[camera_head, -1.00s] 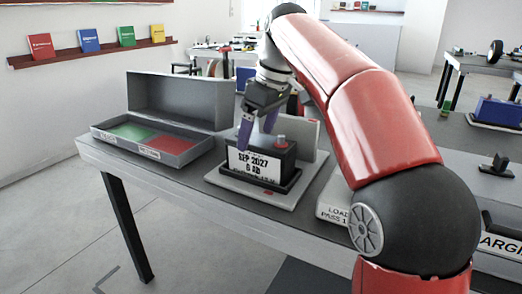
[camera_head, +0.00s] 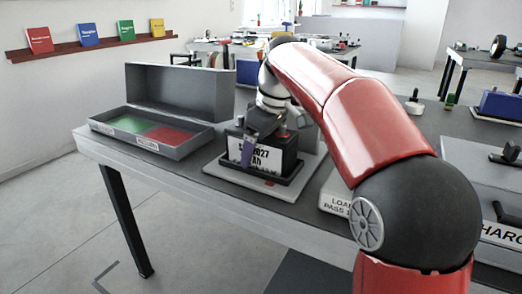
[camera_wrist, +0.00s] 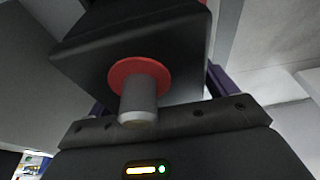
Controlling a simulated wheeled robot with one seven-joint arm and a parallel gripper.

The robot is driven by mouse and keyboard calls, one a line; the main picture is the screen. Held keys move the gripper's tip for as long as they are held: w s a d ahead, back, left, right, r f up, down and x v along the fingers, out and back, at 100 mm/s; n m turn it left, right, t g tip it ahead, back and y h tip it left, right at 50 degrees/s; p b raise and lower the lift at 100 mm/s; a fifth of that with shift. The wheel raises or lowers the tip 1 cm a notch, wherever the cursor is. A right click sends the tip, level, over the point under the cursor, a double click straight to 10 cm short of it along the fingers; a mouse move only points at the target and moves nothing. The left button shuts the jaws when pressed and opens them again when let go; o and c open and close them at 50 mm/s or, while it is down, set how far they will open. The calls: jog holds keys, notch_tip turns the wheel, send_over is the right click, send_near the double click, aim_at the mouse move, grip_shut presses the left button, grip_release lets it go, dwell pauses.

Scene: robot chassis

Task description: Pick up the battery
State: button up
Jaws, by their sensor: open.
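The battery (camera_head: 276,160) is a black box with a white date label on its front. It stands upright on a black base on a light grey plate (camera_head: 225,178). My gripper (camera_head: 260,143) has come down over it, with one purple finger in front of the label. The other finger is mostly hidden in the head view. In the wrist view the battery's black top (camera_wrist: 185,45) fills the upper middle, with a grey terminal post in a red ring (camera_wrist: 138,78) close to the gripper body. Purple fingers show on both sides, open; contact cannot be told.
A grey open case (camera_head: 178,152) with green and red compartments stands left of the plate. A white-labelled block (camera_head: 333,202) is to the right, partly behind my arm. The table's front edge is close to the plate.

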jog(key=shift+c, duration=0.4)
grip_shut()
jog(key=shift+r, duration=0.2)
jog(key=shift+r, duration=0.15)
